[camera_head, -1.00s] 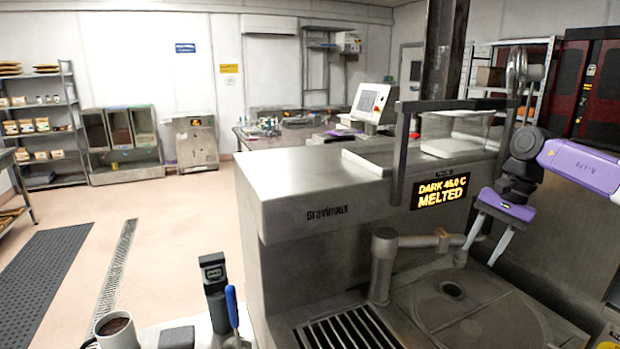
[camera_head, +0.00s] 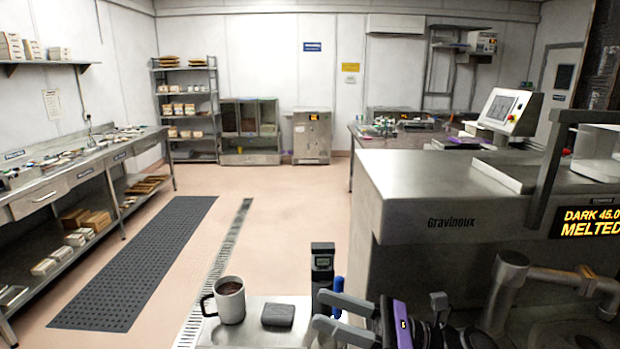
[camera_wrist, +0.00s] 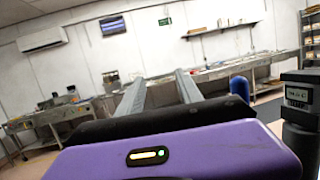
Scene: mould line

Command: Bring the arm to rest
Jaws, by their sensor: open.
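My gripper (camera_head: 322,311) is low at the bottom of the head view, with a purple body and two grey fingers pointing left. Its fingers are apart with nothing between them. In the wrist view, the two fingers of my gripper (camera_wrist: 160,84) reach out over the purple housing, parallel and empty. The rest of my arm is mostly cut off by the lower edge of the head view.
A small steel top holds a mug of brown liquid (camera_head: 230,301), a dark grey block (camera_head: 278,315) and a black upright device (camera_head: 322,268), close to my fingers. The Gravinoux machine (camera_head: 440,200) stands right. Open floor (camera_head: 285,215) lies beyond.

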